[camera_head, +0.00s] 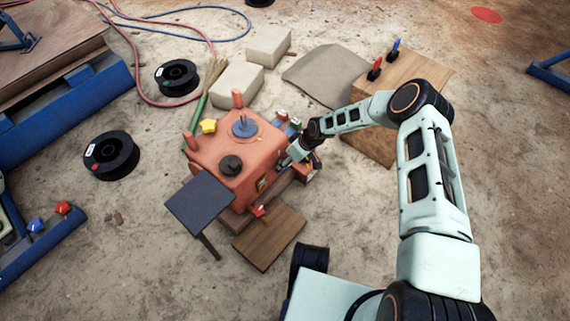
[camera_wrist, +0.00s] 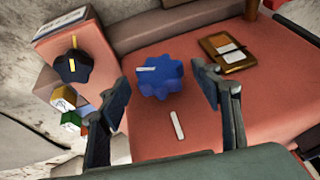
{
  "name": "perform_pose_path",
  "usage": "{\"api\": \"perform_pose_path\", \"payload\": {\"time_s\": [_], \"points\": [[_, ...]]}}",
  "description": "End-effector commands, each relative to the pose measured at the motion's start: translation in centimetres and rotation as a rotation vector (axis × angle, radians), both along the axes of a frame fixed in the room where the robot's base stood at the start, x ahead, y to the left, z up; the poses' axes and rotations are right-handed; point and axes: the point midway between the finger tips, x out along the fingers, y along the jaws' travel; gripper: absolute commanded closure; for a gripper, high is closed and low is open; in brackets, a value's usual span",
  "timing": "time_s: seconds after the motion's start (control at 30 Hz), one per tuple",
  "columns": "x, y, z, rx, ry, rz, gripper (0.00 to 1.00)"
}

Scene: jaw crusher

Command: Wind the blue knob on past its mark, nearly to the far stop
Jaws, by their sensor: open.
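In the wrist view the blue knob (camera_wrist: 160,79), lobed like a star, sits on the salmon-red face of the crusher. A white pointer line on its top is toward the left of the picture. A separate white mark (camera_wrist: 177,125) is on the red face, below the knob in the picture. My gripper (camera_wrist: 160,90) is open, with one finger on each side of the knob and a visible gap on both sides. In the head view my gripper (camera_head: 301,150) is at the right side of the red crusher (camera_head: 262,152); the knob cannot be made out there.
In the head view a wooden crate (camera_head: 428,72) stands behind my arm. A dark tabletop (camera_head: 200,204) stands front-left of the crusher.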

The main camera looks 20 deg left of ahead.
Motion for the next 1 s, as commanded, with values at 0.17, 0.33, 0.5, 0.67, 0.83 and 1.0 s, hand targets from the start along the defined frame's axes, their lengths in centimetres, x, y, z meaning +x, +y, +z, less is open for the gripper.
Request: {"api": "perform_pose_path", "payload": {"time_s": [0.17, 0.33, 0.5, 0.67, 0.83, 1.0], "points": [[0.1, -1.4, 3.1, 0.000, -0.003, 0.000, 0.41], [-0.1, -2.7, 5.9, -0.001, -0.002, -0.001, 0.41], [-0.3, -3.6, 8.1, -0.001, 0.000, -0.001, 0.41], [-0.4, -4.0, 9.0, -0.002, 0.001, 0.000, 0.41], [-0.4, -4.1, 9.2, -0.001, 0.002, 0.001, 0.41], [-0.4, -4.1, 9.2, -0.001, 0.001, 0.001, 0.41]]}}
